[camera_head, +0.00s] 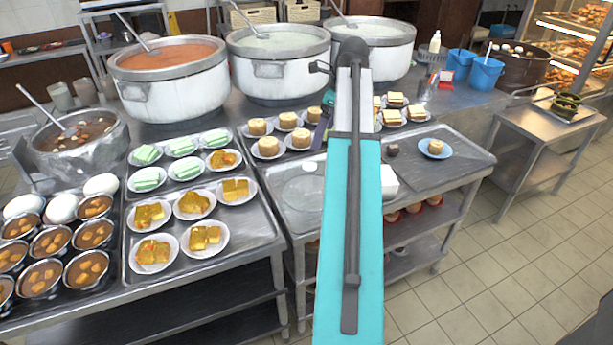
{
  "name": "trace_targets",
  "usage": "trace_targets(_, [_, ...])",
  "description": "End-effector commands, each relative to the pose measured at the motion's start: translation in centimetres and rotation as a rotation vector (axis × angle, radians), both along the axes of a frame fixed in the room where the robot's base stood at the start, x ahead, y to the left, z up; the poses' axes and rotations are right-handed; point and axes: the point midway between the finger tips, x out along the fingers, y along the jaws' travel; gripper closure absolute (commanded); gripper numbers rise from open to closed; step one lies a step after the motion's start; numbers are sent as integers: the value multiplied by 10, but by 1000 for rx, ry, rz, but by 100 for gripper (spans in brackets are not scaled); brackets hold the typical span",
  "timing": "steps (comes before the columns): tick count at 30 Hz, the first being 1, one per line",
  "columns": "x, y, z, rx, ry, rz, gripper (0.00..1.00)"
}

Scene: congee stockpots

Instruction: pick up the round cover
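A clear, see-through round cover (303,193) appears to lie on the metal tray at the front of the middle counter, just left of my teal arm. Its outline is faint, and my arm is close to its right edge in the picture. My gripper (322,128) shows only in part, as small dark and teal pieces left of the upper arm, near the plates of round cakes. Most of it is hidden behind my arm, so its fingers and anything between them cannot be made out.
Large stockpots (278,65) line the back. Plates of yellow cakes (194,203) and green cakes (146,155) fill the left tray. A white block (389,181) and a blue plate (436,149) sit right of my arm. The tiled floor (500,270) at right is clear.

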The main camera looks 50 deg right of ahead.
Motion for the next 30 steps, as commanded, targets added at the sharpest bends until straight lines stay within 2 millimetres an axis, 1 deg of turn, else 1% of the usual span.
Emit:
trace_targets(5, [4, 5, -3, 1, 0, 9, 10])
trace_targets(8, [7, 7, -8, 1, 1, 11, 10])
trace_targets(24, [23, 15, -65, 2, 2, 14, 10])
trace_targets(30, [27, 17, -80, 1, 1, 15, 10])
